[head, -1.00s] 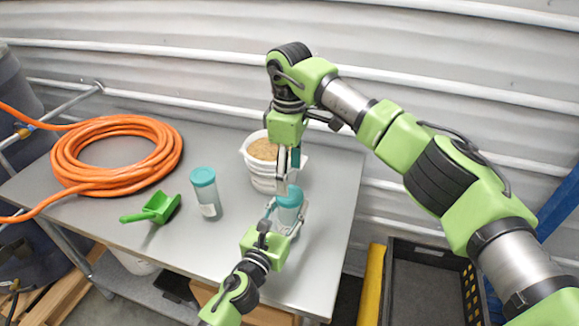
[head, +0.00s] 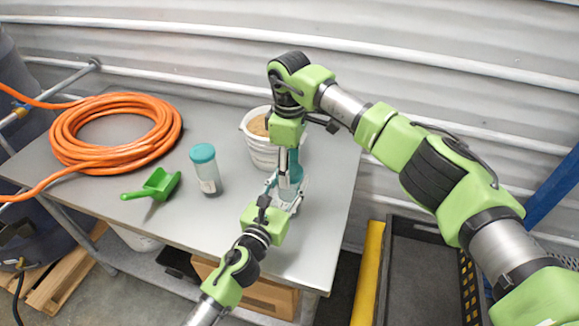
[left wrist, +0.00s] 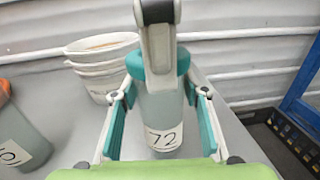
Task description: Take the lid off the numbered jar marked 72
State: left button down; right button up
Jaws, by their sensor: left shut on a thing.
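The jar marked 72 (left wrist: 160,108) stands upright on the table, its numbered label facing the left wrist view. Its teal lid (left wrist: 185,62) is on top; in the head view the lid (head: 295,172) is partly covered by my right gripper. My left gripper (head: 286,192) is shut on the jar's body, its teal-padded fingers on either side of it in the left wrist view (left wrist: 160,97). My right gripper (head: 289,166) points straight down at the lid. One grey finger overlaps the lid in the left wrist view; whether it is closed on the lid is hidden.
A second teal-lidded jar (head: 208,175) stands to the left, its label cut off in the left wrist view. A white bucket (head: 259,146) of grain-like material is just behind. A green scoop (head: 158,185) and orange hose coil (head: 65,155) lie left. A black crate (head: 400,235) stands right.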

jog(key=n, duration=3.4)
jog(key=shift+n, duration=0.3)
jog(key=n, duration=0.6)
jog(key=shift+r+n, duration=0.1)
jog(key=shift+n, duration=0.3)
jog(key=n, duration=0.6)
jog(key=shift+n, duration=0.4)
jog(key=n, duration=0.6)
jog(key=shift+s, duration=0.1)
jog(key=shift+r, duration=0.15)
jog(key=shift+r, duration=0.95)
